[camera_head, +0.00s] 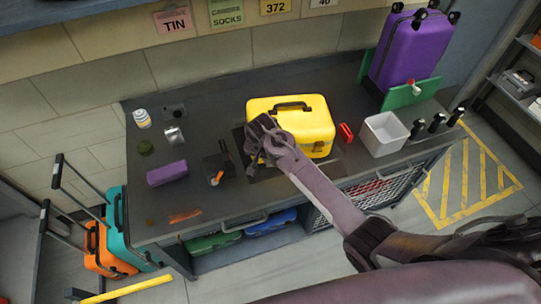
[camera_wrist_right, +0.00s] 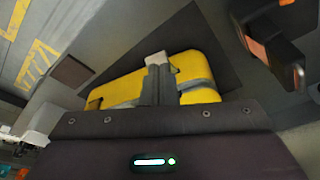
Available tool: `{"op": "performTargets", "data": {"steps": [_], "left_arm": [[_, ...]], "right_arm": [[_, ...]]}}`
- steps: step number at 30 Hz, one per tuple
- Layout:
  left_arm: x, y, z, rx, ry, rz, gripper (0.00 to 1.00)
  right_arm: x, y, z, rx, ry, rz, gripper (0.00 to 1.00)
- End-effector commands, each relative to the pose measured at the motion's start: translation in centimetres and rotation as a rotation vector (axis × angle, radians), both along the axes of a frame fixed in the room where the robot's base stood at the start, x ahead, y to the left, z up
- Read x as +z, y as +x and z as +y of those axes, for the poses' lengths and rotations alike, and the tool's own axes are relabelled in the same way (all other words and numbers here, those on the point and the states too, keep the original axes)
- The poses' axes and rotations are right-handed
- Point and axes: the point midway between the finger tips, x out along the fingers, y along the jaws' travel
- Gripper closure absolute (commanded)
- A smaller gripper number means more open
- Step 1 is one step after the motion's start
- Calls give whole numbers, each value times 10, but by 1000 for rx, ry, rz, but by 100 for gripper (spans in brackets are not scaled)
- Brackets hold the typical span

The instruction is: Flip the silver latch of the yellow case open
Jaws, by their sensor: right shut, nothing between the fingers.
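The yellow case (camera_head: 318,112) lies on the dark counter, with a black handle on its top. My right gripper (camera_head: 258,148) is at the case's front left side in the head view, its fingers together and empty. In the right wrist view the shut fingers (camera_wrist_right: 158,75) are in front of the yellow case (camera_wrist_right: 125,80) and cover part of it. A small light-grey piece at the fingertips may be the silver latch (camera_wrist_right: 157,57); I cannot tell whether it touches them. The latch cannot be made out in the head view. My left gripper is not in view.
A white bin (camera_head: 383,134) and a small red item (camera_head: 346,132) stand right of the case. A purple block (camera_head: 167,173), cans and a dark tool lie to the left. A purple suitcase (camera_head: 412,50) stands at the back right. The counter's front left is mostly clear.

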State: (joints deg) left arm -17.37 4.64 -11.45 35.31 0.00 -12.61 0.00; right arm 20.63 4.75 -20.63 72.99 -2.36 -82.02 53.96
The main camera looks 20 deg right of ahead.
Motion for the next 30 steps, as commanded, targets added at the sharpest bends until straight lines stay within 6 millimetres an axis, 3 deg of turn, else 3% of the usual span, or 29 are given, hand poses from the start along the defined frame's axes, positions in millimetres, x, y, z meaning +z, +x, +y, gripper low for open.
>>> {"op": "performTargets", "data": {"steps": [6, 10, 27, 30], "left_arm": [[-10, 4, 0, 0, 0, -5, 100], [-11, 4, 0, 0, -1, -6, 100], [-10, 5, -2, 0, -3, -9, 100], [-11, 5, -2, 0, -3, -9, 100]], "right_arm": [[32, -5, 0, -5, 1, -8, 100], [43, -8, 0, -6, 0, -6, 100], [46, -8, 0, -7, 1, -7, 100], [44, -16, 0, 15, 6, -4, 100]]}}
